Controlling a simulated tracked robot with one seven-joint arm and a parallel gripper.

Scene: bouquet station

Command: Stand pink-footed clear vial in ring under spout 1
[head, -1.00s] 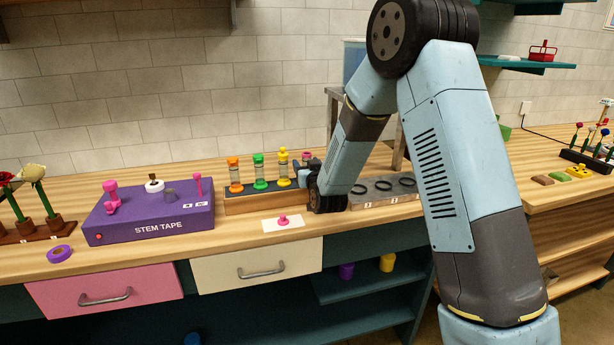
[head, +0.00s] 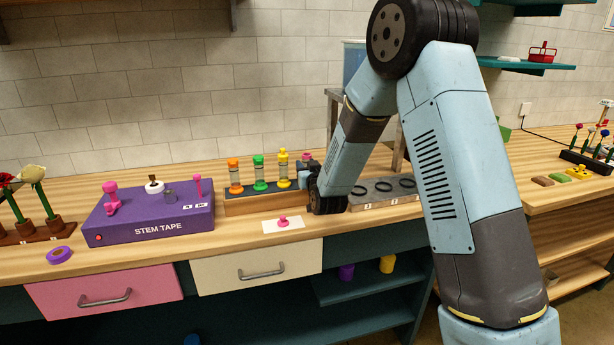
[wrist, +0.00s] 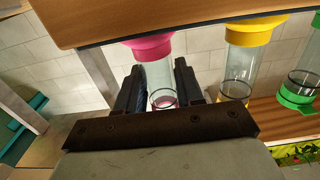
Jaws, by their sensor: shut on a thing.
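My gripper (head: 304,172) is shut on the pink-footed clear vial, seen in the wrist view (wrist: 157,72) between the two fingers (wrist: 160,82). That view is upside down, so the pink foot shows at the top, by the wooden edge. I cannot tell whether the foot still touches the rack. In the head view the vial's pink part (head: 306,155) shows above my wrist, at the right end of the rack (head: 262,203). The grey ring holder (head: 375,193) with dark rings stands right of my gripper, partly hidden by my arm. Spout 1 is hidden.
Orange (head: 234,175), green (head: 259,172) and yellow (head: 283,170) vials stand left of my gripper, the yellow closest. A pink stopper (head: 283,220) sits on a white card in front. A metal stand (head: 335,115) rises behind. The purple stem tape box (head: 150,215) is left.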

